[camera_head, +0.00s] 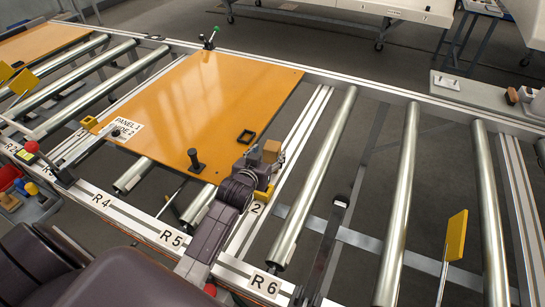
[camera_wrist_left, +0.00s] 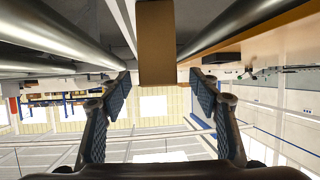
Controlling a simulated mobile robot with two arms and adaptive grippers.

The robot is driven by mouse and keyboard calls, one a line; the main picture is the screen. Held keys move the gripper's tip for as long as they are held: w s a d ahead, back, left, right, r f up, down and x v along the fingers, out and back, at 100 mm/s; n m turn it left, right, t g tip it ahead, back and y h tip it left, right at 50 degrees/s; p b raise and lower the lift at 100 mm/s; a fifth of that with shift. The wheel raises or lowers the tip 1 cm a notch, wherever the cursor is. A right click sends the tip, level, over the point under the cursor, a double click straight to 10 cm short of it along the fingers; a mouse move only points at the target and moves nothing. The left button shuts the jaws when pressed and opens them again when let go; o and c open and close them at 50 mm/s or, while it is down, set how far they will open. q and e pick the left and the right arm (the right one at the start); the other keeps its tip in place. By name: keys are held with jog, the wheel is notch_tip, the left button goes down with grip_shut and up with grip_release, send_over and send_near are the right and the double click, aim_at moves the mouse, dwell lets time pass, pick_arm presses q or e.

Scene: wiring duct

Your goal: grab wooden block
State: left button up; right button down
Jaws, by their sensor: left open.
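The wooden block (camera_head: 271,151) is a small tan block by the right front corner of the orange panel, just beyond my left gripper. In the left wrist view the block (camera_wrist_left: 157,42) is a brown upright shape coming down from the top edge, its end between the fingertips. My left gripper (camera_head: 264,169) is open, with its two fingers (camera_wrist_left: 160,80) apart on either side of the block. Gaps show between the fingers and the block. The block's base is hidden by the gripper in the head view. My right gripper is not seen.
The orange panel (camera_head: 205,95) lies on metal rollers left of the gripper, with a black knob (camera_head: 195,160) near its front edge. Bare rollers (camera_head: 315,180) run to the right. The white front rail (camera_head: 170,238) carries labels. A yellow paddle (camera_head: 456,235) stands at right.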

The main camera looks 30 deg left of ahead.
pick_arm(q)
jog(key=x, duration=0.3)
jog(key=shift+w+d+f, duration=0.1)
jog(key=shift+w+f, duration=0.05)
jog(key=shift+f, duration=0.1)
jog(key=shift+w+f, duration=0.25)
jog(key=shift+w, duration=0.25)
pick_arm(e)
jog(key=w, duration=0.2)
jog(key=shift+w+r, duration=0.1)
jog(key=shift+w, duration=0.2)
pick_arm(q)
jog(key=shift+c, duration=0.3)
jog(key=c, duration=1.3)
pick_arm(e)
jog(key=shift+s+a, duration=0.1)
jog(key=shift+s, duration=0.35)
